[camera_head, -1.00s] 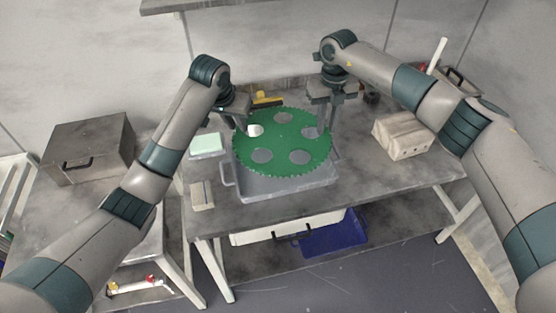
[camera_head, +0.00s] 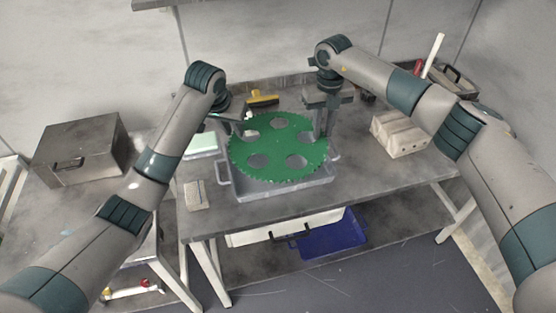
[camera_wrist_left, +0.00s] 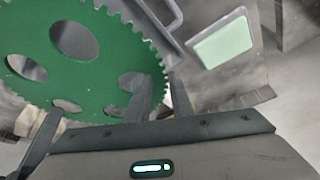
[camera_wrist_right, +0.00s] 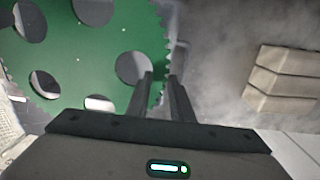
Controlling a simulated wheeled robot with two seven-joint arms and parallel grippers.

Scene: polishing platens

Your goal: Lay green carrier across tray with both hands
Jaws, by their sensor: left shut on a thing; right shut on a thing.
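The green carrier (camera_head: 278,149) is a toothed disc with several round holes. It lies roughly flat over the grey tray (camera_head: 285,193) and hides most of it. I cannot tell whether it touches the tray's rim. My left gripper (camera_head: 241,126) is shut on the carrier's edge at the back left. The left wrist view shows its fingers (camera_wrist_left: 164,97) on the toothed rim of the carrier (camera_wrist_left: 95,75). My right gripper (camera_head: 320,130) is shut on the carrier's edge at the back right. The right wrist view shows its fingers (camera_wrist_right: 162,88) at the rim beside a hole.
A wooden block (camera_head: 400,134) is at right. A yellow-handled tool (camera_head: 263,98) lies behind. A blue bin (camera_head: 333,238) is below the table. The front right tabletop is clear.

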